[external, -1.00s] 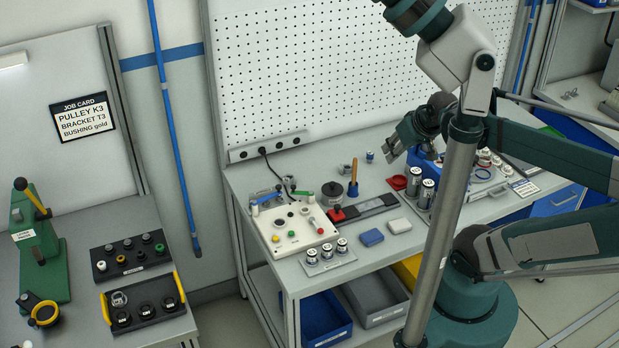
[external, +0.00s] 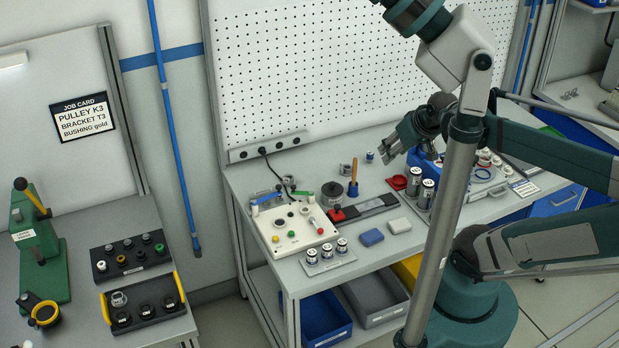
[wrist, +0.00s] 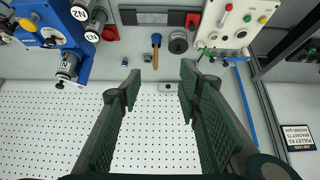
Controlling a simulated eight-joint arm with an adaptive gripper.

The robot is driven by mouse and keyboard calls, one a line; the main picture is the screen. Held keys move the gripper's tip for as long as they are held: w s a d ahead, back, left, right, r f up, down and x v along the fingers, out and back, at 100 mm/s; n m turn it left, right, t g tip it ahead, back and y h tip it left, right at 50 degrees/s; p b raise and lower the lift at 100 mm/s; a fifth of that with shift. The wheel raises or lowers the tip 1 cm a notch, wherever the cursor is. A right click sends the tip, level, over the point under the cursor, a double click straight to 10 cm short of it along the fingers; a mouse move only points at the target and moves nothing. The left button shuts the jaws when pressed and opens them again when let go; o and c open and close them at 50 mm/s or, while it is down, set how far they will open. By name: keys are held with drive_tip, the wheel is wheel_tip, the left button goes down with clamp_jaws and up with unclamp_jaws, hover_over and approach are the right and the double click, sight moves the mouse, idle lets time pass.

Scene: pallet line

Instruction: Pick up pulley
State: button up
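My gripper (external: 385,152) hangs over the back right of the bench in the external view. In the wrist view its two green-padded fingers (wrist: 158,88) are spread wide with nothing between them. The job card (external: 84,117) reads "PULLEY K3". Silver cylinders with lettered tops stand in a small tray (external: 330,267) at the bench's front edge. Larger lettered cylinders (external: 427,193) stand right of the gripper, and one shows in the wrist view (wrist: 92,37). I cannot read a K3 mark on any part, so I cannot tell which is the pulley.
A blue fixture (wrist: 40,50) stands close beside the gripper. A wooden-handled tool (external: 353,178), a dark round part (external: 331,193) and a white control box (external: 290,230) stand on the bench (external: 375,262). The pegboard (external: 320,70) rises behind. A second table with trays (external: 130,257) is left.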

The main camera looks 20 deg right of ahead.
drive_tip(key=shift+a, duration=0.1)
